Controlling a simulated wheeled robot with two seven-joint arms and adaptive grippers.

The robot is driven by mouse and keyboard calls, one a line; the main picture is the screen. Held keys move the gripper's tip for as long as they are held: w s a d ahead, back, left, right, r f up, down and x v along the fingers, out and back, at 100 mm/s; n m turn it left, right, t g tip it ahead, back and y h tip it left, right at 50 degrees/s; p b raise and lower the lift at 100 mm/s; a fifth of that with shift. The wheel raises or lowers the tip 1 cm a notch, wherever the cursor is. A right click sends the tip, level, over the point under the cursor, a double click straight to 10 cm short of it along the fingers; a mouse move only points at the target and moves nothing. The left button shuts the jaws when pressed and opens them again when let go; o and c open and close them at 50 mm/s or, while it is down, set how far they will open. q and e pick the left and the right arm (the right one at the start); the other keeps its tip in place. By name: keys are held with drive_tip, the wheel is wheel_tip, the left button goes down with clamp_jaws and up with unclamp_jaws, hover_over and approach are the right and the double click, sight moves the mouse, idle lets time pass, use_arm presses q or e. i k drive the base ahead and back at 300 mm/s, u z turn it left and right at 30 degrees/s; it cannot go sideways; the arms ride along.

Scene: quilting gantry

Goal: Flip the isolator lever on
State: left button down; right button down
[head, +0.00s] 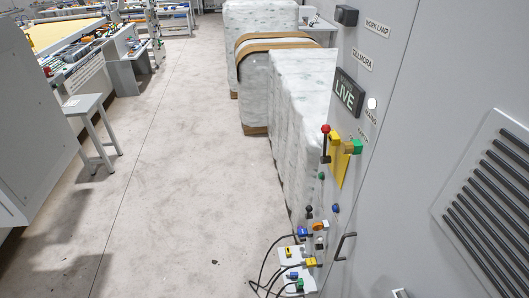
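A lever with a red ball knob (325,129) and a dark shaft stands out from the grey cabinet (385,160) on the right. Its knob is at the top. It looks like the isolator lever, though no readable label names it. A yellow plate (340,166) lies behind it. Yellow and green blocks sit just to its right. Neither of my grippers shows in the head view.
Lower on the cabinet are a black-knobbed lever (309,212), an orange rotary switch (320,226), a black handle (344,246) and coloured plugs with hanging black cables (262,272). Wrapped pallets (300,110) stand behind. A grey stool (92,130) stands left. The floor between is clear.

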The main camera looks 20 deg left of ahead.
sight(326, 129)
drive_tip(key=u, duration=0.75)
drive_tip(key=k, duration=1.05)
drive_tip(key=u, duration=0.75)
drive_tip(key=i, duration=1.15)
drive_tip(key=z, duration=1.05)
drive_tip(key=i, duration=0.85)
drive_tip(key=z, duration=1.1)
drive_tip(key=i, duration=0.2)
drive_tip(key=z, duration=0.25)
